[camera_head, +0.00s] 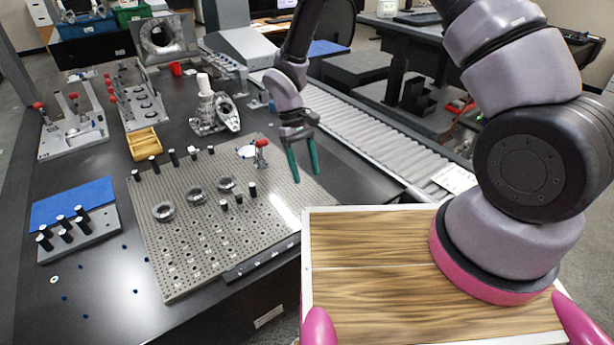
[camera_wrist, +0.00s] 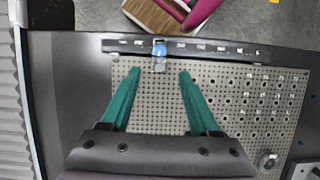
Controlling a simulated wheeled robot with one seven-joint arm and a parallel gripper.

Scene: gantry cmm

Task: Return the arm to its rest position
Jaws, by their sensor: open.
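My gripper (camera_head: 304,176) has two green fingers, pointing down and spread apart. In the head view it hangs near the right side of the perforated grey plate (camera_head: 180,240), and its height above the plate is hard to judge. The wrist view shows both fingers of my gripper (camera_wrist: 159,72) with an empty gap between them. The perforated plate (camera_wrist: 155,110) lies beneath them. A small clear and blue piece (camera_wrist: 160,50) is at the plate's edge, ahead of the fingertips. My arm reaches out from the upper right of the head view.
On the plate stand metal rings (camera_head: 163,211), black pins (camera_head: 252,190) and a red-topped clamp (camera_head: 262,150). A yellow tray (camera_head: 143,143), a metal casting (camera_head: 212,108) and a blue mat (camera_head: 70,203) are on the dark table. A roller conveyor (camera_head: 350,130) runs behind my gripper.

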